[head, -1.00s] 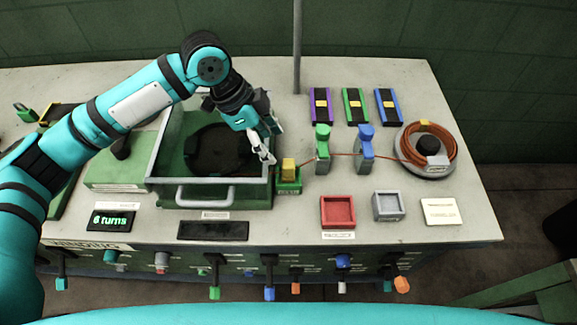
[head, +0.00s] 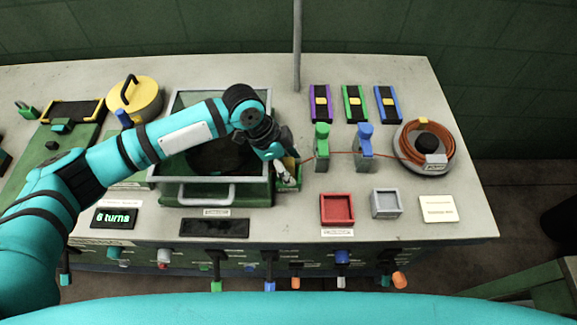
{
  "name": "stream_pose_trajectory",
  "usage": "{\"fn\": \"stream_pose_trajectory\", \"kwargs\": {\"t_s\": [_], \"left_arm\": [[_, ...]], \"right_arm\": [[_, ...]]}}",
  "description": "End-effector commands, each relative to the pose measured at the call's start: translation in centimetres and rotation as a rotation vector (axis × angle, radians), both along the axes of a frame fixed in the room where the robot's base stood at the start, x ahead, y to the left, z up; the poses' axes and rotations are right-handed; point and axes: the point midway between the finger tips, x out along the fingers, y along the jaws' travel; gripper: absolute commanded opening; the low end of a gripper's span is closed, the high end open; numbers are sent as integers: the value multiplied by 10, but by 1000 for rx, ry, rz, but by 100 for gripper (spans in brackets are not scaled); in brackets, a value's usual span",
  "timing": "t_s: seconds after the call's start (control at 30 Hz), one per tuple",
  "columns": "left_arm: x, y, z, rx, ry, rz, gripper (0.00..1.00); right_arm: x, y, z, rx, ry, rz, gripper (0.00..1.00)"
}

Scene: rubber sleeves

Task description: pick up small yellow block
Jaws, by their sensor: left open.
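A small yellow block (head: 289,162) sits in a green holder (head: 291,184) at the right side of the open green box. My left gripper (head: 286,172) is at the block, with its fingers pointing down and open. The gripper covers most of the block, and I cannot tell whether the fingers touch it. My right gripper is not in view.
The green box (head: 225,193) with a grey handle stands left of the holder. A green post (head: 321,148) and a blue post (head: 365,149) with an orange wire stand to the right. A red tray (head: 337,209) and a grey tray (head: 387,204) lie in front.

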Motion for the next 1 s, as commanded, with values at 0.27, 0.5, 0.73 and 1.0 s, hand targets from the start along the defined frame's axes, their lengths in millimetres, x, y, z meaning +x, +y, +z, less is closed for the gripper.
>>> {"fn": "stream_pose_trajectory", "kwargs": {"t_s": [0.27, 0.5, 0.73, 1.0], "left_arm": [[0, 0, 0, 0, 0, 0, 34], [0, 0, 0, 0, 0, 0, 3], [0, 0, 1, -1, 0, 0, 0], [1, -1, 32, -3, -5, -1, 0]], "right_arm": [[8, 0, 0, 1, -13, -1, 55], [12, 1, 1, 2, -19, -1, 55], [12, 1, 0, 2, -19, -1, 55], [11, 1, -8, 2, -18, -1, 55]]}}
